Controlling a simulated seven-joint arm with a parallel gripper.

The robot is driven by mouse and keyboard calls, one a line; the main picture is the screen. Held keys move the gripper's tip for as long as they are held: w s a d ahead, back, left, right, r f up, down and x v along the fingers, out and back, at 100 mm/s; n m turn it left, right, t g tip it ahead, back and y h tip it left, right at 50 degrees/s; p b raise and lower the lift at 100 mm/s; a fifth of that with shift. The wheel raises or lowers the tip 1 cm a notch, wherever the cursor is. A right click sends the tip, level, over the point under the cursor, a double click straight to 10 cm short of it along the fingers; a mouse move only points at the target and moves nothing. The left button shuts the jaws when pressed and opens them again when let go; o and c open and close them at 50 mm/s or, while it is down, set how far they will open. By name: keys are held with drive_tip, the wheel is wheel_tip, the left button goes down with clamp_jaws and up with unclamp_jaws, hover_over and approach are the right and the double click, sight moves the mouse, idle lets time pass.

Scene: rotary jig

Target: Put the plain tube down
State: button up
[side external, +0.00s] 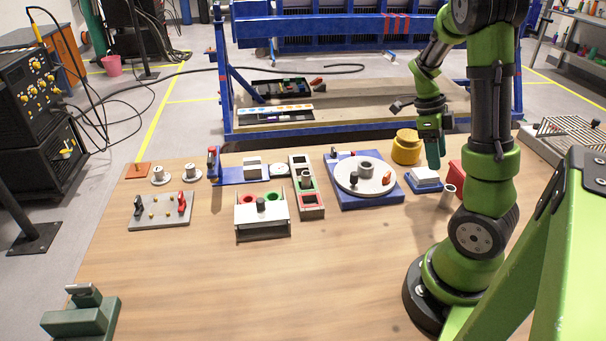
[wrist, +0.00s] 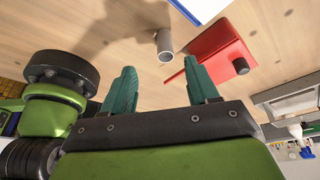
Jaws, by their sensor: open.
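A grey plain tube (side external: 449,194) stands on the wooden table at the right, beside a red block. The wrist view shows the same tube (wrist: 164,45) with its open end visible, just beyond the fingertips and apart from them. My gripper (side external: 434,163) hangs with its green fingers pointing down, behind the tube and above the white-topped blue block. In the wrist view, my gripper (wrist: 159,70) is open with nothing between its fingers. Another grey tube (side external: 306,178) stands in the green and red tray near the middle; I cannot tell how the two tubes differ.
The red block (wrist: 222,47) with a dark knob lies close to the tube. A white-topped blue block (side external: 424,180), a yellow round container (side external: 406,147) and a blue-based turntable (side external: 381,197) stand nearby. The front of the table (side external: 290,285) is clear.

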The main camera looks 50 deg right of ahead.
drive_tip(key=w+a+r+n+t, duration=0.3)
drive_tip(key=a+n, duration=0.5)
drive_tip(key=w+a+r+n+t+y, duration=0.1)
drive_tip(key=w+a+r+n+t, duration=0.2)
drive_tip(key=a+n, duration=0.5)
drive_tip(key=w+a+r+n+t, duration=0.3)
drive_tip(key=w+a+r+n, duration=0.1)
drive_tip(key=a+n, duration=0.4)
drive_tip(key=shift+w+n, duration=0.3)
drive_tip(key=shift+w, duration=0.15)
drive_tip(key=a+n, duration=0.1)
drive_tip(key=n, duration=0.1)
drive_tip(key=s+a+r+n+t, duration=0.1)
drive_tip(key=a+n, duration=0.1)
drive_tip(key=a+r+n+t+y, duration=0.1)
drive_tip(key=a+n, duration=0.1)
drive_tip(key=shift+s+a+r, duration=0.2)
drive_tip(key=shift+s+a, duration=0.05)
